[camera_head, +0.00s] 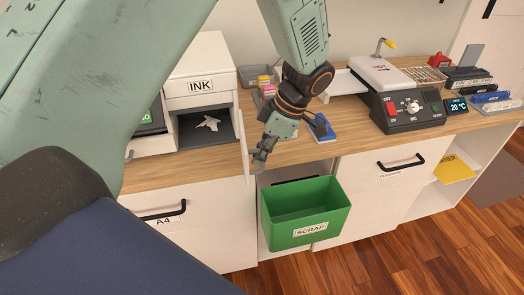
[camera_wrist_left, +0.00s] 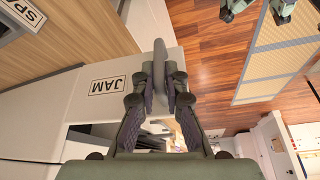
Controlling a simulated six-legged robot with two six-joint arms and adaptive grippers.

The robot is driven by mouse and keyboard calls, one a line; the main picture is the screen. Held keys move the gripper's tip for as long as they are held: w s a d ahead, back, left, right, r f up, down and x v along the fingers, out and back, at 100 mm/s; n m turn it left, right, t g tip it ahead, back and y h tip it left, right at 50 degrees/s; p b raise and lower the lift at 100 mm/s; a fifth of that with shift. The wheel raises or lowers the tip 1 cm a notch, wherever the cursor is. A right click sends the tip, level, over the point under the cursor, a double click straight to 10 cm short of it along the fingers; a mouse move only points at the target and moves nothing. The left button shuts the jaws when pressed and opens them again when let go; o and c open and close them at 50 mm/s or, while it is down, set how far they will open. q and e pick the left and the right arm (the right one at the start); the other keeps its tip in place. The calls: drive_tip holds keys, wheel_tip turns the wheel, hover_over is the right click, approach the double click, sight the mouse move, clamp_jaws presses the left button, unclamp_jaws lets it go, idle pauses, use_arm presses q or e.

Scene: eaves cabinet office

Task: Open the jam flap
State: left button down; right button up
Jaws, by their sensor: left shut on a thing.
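The white printer (camera_head: 197,50) with an INK label stands on the wooden counter. Its lower front bay is uncovered, and a crumpled white paper (camera_head: 208,123) lies inside. The jam flap (camera_head: 244,150) shows nearly edge-on as a thin pale panel at the bay's right side, swung outward. In the left wrist view the flap's face (camera_wrist_left: 75,110) carries a JAM label. My left gripper (camera_head: 262,156) is at the flap's outer edge. In the left wrist view its fingers (camera_wrist_left: 160,85) are shut on the grey flap handle (camera_wrist_left: 160,57). My right gripper is not in view.
A green SCRAP bin (camera_head: 308,227) hangs below the counter, close under my left gripper. A laminator-like machine (camera_head: 403,112), a blue pad (camera_head: 322,130) and small boxes stand to the right. A drawer marked A4 (camera_head: 165,240) is below. The wooden floor at right is clear.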

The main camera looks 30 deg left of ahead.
use_arm(q)
drive_tip(key=shift+s, duration=0.1)
drive_tip(key=c, duration=1.7)
unclamp_jaws()
drive_tip(key=v, duration=1.2)
